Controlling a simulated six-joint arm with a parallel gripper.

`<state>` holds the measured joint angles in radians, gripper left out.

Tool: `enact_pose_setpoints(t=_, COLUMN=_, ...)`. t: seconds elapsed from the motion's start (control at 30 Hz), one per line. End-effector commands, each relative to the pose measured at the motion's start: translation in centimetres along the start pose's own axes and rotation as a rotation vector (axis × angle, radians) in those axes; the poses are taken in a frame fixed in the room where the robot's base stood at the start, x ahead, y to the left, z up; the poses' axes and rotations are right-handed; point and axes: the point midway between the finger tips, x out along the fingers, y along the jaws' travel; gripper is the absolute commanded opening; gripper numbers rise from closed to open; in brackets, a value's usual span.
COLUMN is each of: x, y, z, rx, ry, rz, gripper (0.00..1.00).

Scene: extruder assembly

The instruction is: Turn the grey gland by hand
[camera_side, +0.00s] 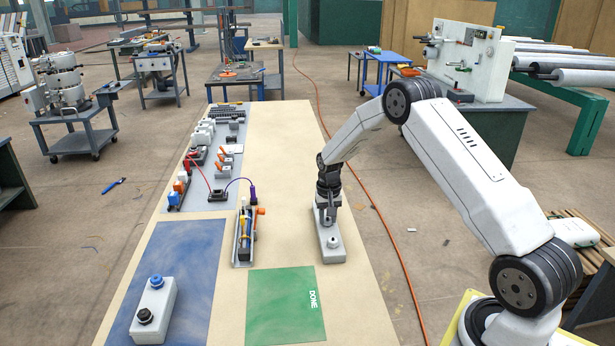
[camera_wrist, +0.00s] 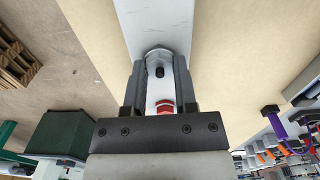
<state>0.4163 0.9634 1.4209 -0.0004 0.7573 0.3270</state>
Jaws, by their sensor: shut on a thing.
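The pale grey block (camera_side: 331,255) lies on the bench right of the middle, with a small round grey fitting (camera_side: 332,241) on its near end. My gripper (camera_side: 328,216) points down at the far end of this block. In the wrist view the grey gland (camera_wrist: 160,54), with a dark hole in its middle, sits between the two fingers of my gripper (camera_wrist: 158,72). The fingers are shut on its sides. A small red part (camera_wrist: 165,106) shows between the fingers, nearer the palm. In the side view the gripper hides the gland.
A green mat marked DONE (camera_side: 285,305) lies in front. A blue mat (camera_side: 200,255) at left bears a grey box (camera_side: 155,312) with blue and black knobs. A holder with coloured tools (camera_side: 245,240) stands left of the block. Several small devices line the back left.

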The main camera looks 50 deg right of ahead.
Motion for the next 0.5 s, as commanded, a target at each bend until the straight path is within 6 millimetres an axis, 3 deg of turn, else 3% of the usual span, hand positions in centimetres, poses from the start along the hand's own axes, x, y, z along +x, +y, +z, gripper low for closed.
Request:
enact_pose_setpoints(t=0.03, x=-0.01, y=-0.08, z=0.02, rx=0.015, ry=0.0, rz=-0.001, gripper=0.42)
enact_pose_setpoints(t=0.13, x=-0.01, y=-0.07, z=0.02, rx=0.01, ry=0.0, rz=-0.001, gripper=0.71)
enact_pose_setpoints(t=0.5, x=-0.15, y=-0.03, z=-0.01, rx=0.008, ry=0.0, rz=0.0, gripper=0.71)
